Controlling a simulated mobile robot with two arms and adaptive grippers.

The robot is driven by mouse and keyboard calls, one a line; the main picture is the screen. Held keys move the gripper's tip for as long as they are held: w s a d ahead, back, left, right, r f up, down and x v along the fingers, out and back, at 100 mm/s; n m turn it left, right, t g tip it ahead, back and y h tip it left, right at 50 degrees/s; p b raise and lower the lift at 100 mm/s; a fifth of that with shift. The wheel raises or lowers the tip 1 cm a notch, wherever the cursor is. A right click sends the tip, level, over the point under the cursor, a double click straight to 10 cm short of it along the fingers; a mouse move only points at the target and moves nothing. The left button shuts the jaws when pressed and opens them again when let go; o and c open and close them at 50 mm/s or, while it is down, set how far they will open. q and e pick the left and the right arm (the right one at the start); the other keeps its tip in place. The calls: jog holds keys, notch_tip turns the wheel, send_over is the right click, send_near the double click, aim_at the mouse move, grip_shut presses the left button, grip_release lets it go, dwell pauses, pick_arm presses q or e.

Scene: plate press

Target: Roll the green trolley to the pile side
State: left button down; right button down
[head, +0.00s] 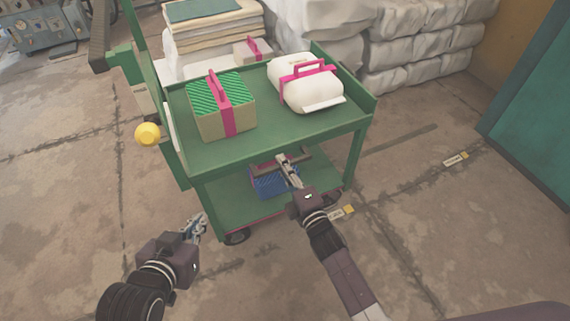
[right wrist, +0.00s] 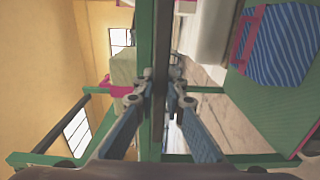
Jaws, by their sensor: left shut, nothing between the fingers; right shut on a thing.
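The green trolley (head: 270,139) stands in the middle of the head view with its near end toward me. A green-striped box (head: 240,92) with a pink strap and a white bundle (head: 310,93) with a pink handle sit on the top deck. A blue-striped parcel (head: 266,184) lies on the lower shelf, partly hidden. My left gripper (head: 200,226) is shut and empty, left of the trolley's near end.
A pile of flat sheets (head: 205,38) stands behind the trolley. White wrapped sacks (head: 420,50) are stacked at the back right. A yellow knob (head: 147,133) is at the trolley's left side. A teal cabinet (head: 535,110) stands at right; the floor (head: 440,225) between is clear.

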jog(key=shift+s+a+f, duration=0.1)
jog(key=shift+s+a, duration=0.1)
jog(key=shift+a, duration=0.05)
jog(key=c, duration=2)
grip_release()
jog(key=shift+a, duration=0.1)
jog(key=shift+o, duration=0.2)
jog(key=shift+s+d, duration=0.2)
jog(key=shift+d, duration=0.05)
jog(key=v, duration=1.1)
jog(key=shift+s, duration=0.25)
